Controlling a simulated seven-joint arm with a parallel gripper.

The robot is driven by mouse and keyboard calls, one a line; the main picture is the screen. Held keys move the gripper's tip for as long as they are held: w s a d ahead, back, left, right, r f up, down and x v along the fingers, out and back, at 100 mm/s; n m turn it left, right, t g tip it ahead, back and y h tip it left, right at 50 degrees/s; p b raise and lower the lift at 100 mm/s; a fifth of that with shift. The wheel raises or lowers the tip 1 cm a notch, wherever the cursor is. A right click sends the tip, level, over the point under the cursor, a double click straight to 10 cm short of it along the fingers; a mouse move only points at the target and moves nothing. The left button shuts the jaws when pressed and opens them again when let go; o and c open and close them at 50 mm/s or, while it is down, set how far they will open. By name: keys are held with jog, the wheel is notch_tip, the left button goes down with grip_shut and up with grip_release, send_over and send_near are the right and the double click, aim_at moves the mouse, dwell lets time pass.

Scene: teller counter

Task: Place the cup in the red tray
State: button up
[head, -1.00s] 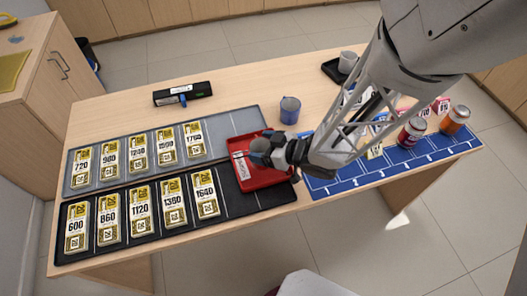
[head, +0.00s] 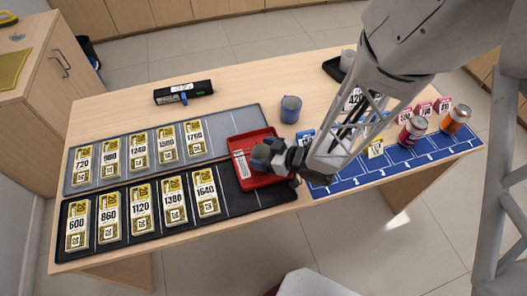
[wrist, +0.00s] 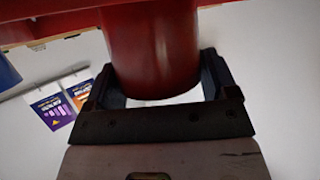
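A dark grey cup (head: 261,155) is at my gripper (head: 279,158) in the head view, over the middle of the red tray (head: 250,135). In the wrist view a red-looking cylinder (wrist: 150,50) fills the space between my two black fingers (wrist: 160,85); I take it to be the same cup, though its colour differs there. My gripper appears shut on it. The red tray lies on the right part of the grey and black mats, with a white label at its left. Whether the cup touches the tray floor I cannot tell.
A blue-grey mug (head: 290,109) stands just behind the red tray. Several banknote bundles (head: 140,206) lie in two rows on the left. A blue mat (head: 350,172) with cans (head: 412,131) is on the right. A black device (head: 183,92) lies at the back left.

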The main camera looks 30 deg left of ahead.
jog(key=o, duration=0.3)
jog(key=shift+o, duration=0.2)
jog(key=shift+r, duration=0.2)
jog(key=v, duration=1.2)
jog(key=shift+f, duration=0.1)
jog(key=shift+w+d, duration=0.1)
jog(key=shift+w, duration=0.05)
dwell(0.9)
